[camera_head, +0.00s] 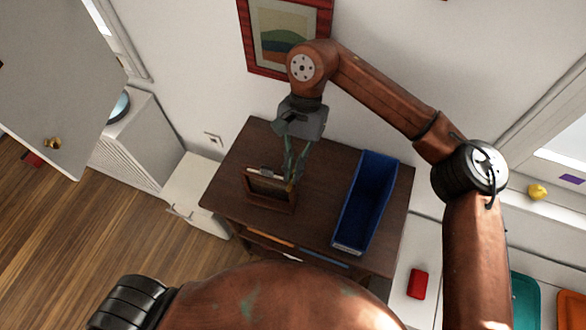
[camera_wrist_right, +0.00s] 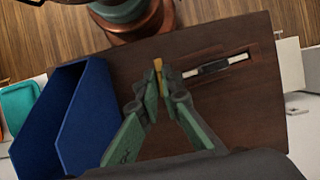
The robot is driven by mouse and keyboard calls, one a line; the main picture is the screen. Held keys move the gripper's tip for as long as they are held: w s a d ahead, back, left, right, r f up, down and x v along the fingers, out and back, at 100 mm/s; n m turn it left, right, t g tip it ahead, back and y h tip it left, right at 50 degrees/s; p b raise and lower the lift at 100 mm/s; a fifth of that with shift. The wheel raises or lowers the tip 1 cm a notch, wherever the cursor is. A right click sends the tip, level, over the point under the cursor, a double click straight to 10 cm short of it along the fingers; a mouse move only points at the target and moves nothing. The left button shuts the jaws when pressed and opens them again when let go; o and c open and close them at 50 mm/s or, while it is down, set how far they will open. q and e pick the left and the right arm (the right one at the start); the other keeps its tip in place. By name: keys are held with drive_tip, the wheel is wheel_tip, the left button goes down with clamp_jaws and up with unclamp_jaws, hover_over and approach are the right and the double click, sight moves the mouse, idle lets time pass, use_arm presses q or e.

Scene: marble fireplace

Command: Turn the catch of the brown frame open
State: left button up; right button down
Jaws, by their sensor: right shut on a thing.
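The brown frame (camera_head: 271,207) stands on the dark brown table, left of the blue bin, leaning slightly. In the wrist view it shows from above as a narrow strip (camera_wrist_right: 213,68) with a dark middle and pale ends. My right gripper (camera_head: 290,178) reaches down from above to the frame's upper right side. In the wrist view its green fingertips (camera_wrist_right: 156,82) are close together, shut on a small tan piece (camera_wrist_right: 157,65), which looks like the catch. The fingers hide most of it, so its turn angle cannot be told. My left gripper is not in view.
A long blue bin (camera_head: 366,200) stands on the table (camera_head: 328,180), right of the frame; it also shows at left in the wrist view (camera_wrist_right: 65,120). A red-framed picture (camera_head: 249,55) hangs on the wall behind. A white cabinet (camera_head: 195,185) stands left of the table.

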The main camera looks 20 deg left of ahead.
drive_tip(key=c, duration=2.1)
unclamp_jaws()
drive_tip(key=shift+r, duration=0.1)
drive_tip(key=v, duration=1.2)
